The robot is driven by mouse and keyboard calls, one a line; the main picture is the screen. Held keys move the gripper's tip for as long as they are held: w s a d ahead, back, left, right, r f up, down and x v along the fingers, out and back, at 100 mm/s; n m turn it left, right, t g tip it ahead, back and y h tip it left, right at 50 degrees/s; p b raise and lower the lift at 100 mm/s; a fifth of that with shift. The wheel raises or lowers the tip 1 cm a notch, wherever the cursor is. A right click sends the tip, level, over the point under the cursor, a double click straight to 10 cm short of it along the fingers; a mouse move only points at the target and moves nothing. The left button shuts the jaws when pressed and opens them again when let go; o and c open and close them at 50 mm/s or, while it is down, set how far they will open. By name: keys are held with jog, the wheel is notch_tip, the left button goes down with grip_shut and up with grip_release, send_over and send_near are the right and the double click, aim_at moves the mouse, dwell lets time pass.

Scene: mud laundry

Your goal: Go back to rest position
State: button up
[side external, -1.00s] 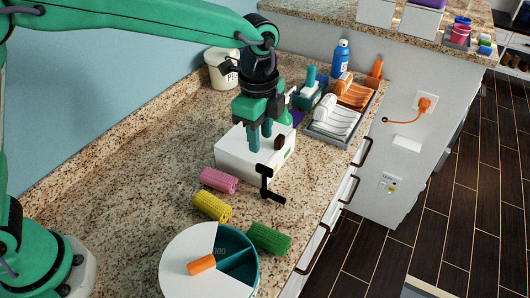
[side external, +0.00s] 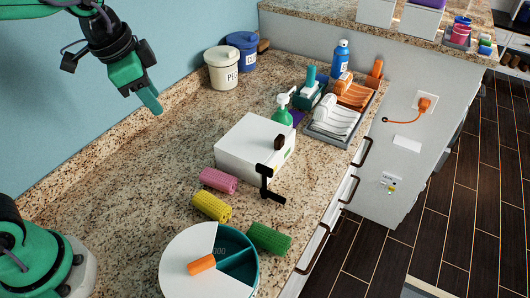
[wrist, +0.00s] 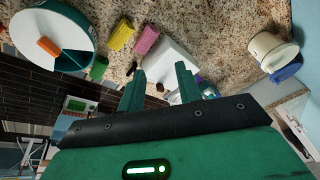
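My gripper (side external: 150,100) is raised at the upper left of the side view, in front of the blue wall and above the back of the counter. In the wrist view, its two green fingers (wrist: 160,72) stand apart with nothing held between them. The side view shows the fingers nearly overlapping. A white box (side external: 252,146) stands on the counter, well to the right of and below my gripper. A black bracket-like piece (side external: 267,183) is at its front.
Pink (side external: 218,180), yellow (side external: 211,206) and green (side external: 269,238) rolls lie near a round white-and-teal container (side external: 190,245). A white bucket (side external: 222,70), blue bucket (side external: 242,48), spray bottle (side external: 283,112) and rack (side external: 333,122) stand further back. The counter's left middle is clear.

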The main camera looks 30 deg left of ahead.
jog(key=s+a+f+n+t, duration=0.2)
jog(key=s+a+n, duration=0.5)
jog(key=s, duration=0.2)
jog(key=shift+s+y, duration=0.35)
jog(key=shift+y, duration=0.05)
jog(key=shift+o, duration=0.4)
jog(key=shift+w+r, duration=0.1)
jog(key=shift+r, duration=0.05)
